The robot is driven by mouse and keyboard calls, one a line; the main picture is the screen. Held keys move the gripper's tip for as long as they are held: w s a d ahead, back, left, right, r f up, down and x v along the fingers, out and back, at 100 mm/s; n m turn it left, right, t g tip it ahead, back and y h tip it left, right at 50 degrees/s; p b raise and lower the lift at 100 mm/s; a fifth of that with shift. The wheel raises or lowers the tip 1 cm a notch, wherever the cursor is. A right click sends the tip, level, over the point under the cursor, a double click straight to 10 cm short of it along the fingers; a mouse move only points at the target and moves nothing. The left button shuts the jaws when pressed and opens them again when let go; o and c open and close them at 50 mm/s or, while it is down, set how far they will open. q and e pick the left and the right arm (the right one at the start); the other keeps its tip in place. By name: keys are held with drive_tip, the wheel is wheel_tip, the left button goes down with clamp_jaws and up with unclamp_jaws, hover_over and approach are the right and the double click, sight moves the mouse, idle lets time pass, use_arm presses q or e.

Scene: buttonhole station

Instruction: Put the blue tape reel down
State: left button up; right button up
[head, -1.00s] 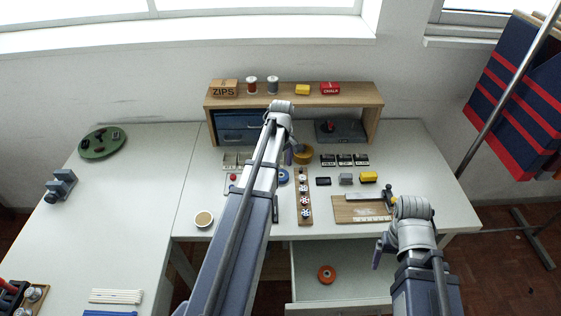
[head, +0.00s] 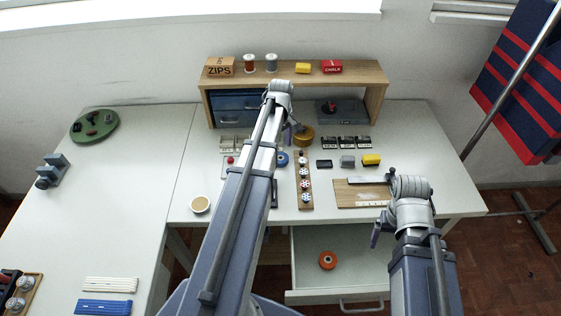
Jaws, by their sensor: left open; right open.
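The blue tape reel (head: 282,159) lies flat on the white table, partly hidden behind my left arm. My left gripper (head: 288,134) is open and just beyond the reel in the head view, mostly hidden by its own wrist; I see no contact with the reel.
A mustard tape reel (head: 303,136) stands by my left gripper. A button strip (head: 305,182) and a wooden board (head: 358,196) lie to the right. The open drawer (head: 372,270) holds an orange reel (head: 327,260).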

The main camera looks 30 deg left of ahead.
sight(280, 155)
use_arm(q)
drive_tip(key=shift+f+b, duration=2.6)
drive_tip(key=shift+f, duration=0.05)
drive_tip(key=shift+s+r, duration=0.1)
drive_tip(key=shift+c, duration=0.4)
drive_tip(key=c, duration=0.9)
